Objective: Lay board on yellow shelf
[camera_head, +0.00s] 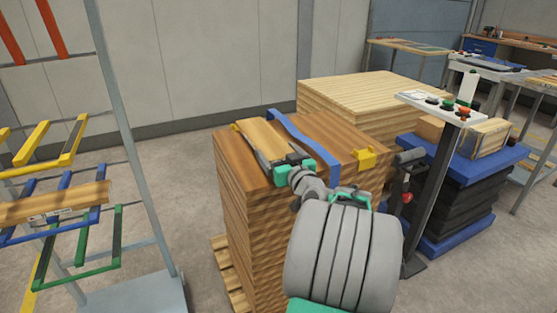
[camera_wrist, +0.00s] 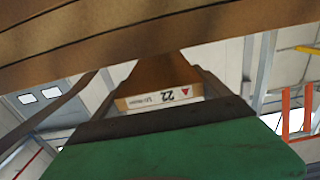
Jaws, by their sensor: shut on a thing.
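My gripper (camera_head: 277,160) is shut on a light wooden board (camera_head: 261,137), over the top of a tall brown wood stack (camera_head: 255,205). I cannot tell whether the board touches the stack. In the wrist view the same board (camera_wrist: 160,76) sits between the two fingers, with a white label reading 22 on its end.
Below the yellow shelf, a board (camera_head: 75,198) lies on the blue shelf arms (camera_head: 22,238). Green arms (camera_head: 117,232) are lower and red arms (camera_head: 52,28) higher. A blue strap (camera_head: 302,138) and yellow clip (camera_head: 366,158) are on the stack. A control post (camera_head: 437,165) stands right.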

